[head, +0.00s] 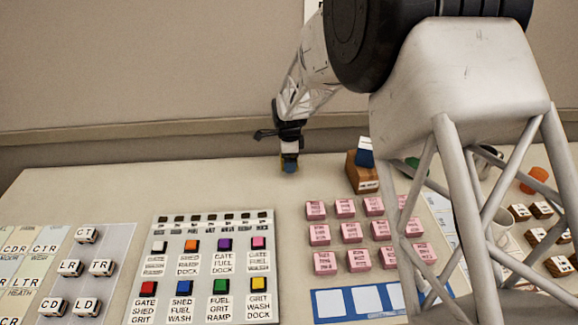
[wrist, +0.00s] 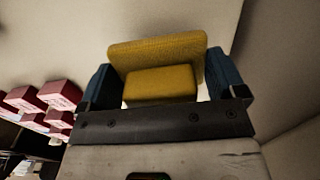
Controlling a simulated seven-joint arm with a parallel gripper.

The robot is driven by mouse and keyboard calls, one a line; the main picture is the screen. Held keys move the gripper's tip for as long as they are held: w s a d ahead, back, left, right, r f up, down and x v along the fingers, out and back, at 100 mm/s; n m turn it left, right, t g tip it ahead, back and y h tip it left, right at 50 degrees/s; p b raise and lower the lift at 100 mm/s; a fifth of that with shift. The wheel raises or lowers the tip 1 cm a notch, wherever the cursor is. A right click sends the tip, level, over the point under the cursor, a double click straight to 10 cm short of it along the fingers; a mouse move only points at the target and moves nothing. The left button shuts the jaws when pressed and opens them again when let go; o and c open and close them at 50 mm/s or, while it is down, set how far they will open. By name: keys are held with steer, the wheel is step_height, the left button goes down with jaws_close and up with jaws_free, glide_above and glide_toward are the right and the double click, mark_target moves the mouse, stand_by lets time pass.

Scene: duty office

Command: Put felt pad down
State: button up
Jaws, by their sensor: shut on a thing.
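The felt pad is a yellow block with a wide slab and a smaller block on it; it fills the middle of the wrist view (wrist: 158,56). My gripper (wrist: 160,85) is shut on it, with a blue fingertip at each side. In the head view my gripper (head: 289,162) points down at the back of the table.
Bare table (head: 220,185) surrounds my gripper. To its right stands a brown wooden box (head: 362,175) with a blue item in it. Several pink blocks (head: 345,208) lie nearer, and a button panel (head: 212,265) is in front. The wall (head: 150,70) rises close behind.

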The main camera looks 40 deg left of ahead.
steer(key=shift+f, duration=1.75)
steer(key=shift+f, duration=0.1)
steer(key=o, duration=0.6)
steer(key=shift+o, duration=0.2)
step_height(320, 180, up, 12)
steer(key=shift+r, duration=0.1)
